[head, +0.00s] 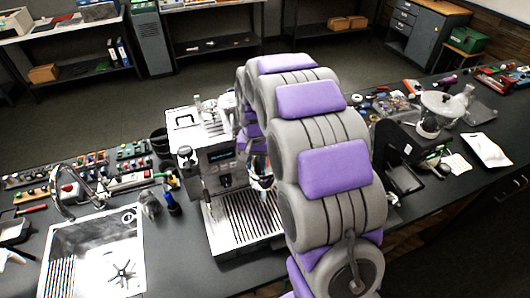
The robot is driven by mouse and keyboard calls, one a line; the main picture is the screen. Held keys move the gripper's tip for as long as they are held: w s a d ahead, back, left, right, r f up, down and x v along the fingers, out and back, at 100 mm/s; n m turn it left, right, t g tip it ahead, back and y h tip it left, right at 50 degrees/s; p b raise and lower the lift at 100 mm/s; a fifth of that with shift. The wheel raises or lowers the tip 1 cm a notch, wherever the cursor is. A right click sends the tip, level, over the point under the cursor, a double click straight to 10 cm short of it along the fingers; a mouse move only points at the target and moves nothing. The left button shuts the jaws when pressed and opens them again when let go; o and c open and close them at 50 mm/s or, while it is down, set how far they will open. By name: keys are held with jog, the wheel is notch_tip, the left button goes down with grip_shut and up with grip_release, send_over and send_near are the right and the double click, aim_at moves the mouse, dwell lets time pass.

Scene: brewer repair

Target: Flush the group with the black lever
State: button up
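The espresso machine (216,158) stands on the dark counter at the middle of the head view, with its slatted drip tray (236,222) in front. My large grey and purple arm arches over the machine's right side and hides much of it. A small dark part (225,181) shows on the machine's front below the panel. I cannot tell whether it is the black lever. A shiny metal part (260,172) shows beside my arm, too small to identify. My gripper is hidden behind my arm, so its state does not show.
A sink (93,255) with a curved tap (66,190) is at the left. A dark bottle with a blue part (171,199) stands between sink and machine. A grinder (436,112) and a white tray (487,150) are at the right. Tools clutter the counter's back left.

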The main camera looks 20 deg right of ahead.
dwell(0.4)
jog(key=d+n, duration=0.1)
jog(key=n, duration=0.1)
jog(key=d+n, duration=0.1)
jog(key=n, duration=0.1)
jog(key=shift+s+d+b, duration=0.3)
jog(key=shift+s+d, duration=0.05)
jog(key=shift+s, duration=0.05)
jog(key=shift+w+d+n+p, duration=0.15)
jog(key=shift+d+n, duration=0.65)
jog(key=shift+n, duration=0.45)
jog(key=shift+w+d+n+p, duration=0.15)
jog(key=shift+d+n, duration=0.65)
jog(key=shift+n, duration=0.45)
jog(key=shift+o, duration=0.4)
jog(key=shift+s, duration=0.1)
jog(key=o, duration=0.3)
jog(key=shift+r, duration=0.1)
notch_tip(320, 180, up, 7)
jog(key=shift+f+p, duration=0.1)
jog(key=shift+p, duration=0.75)
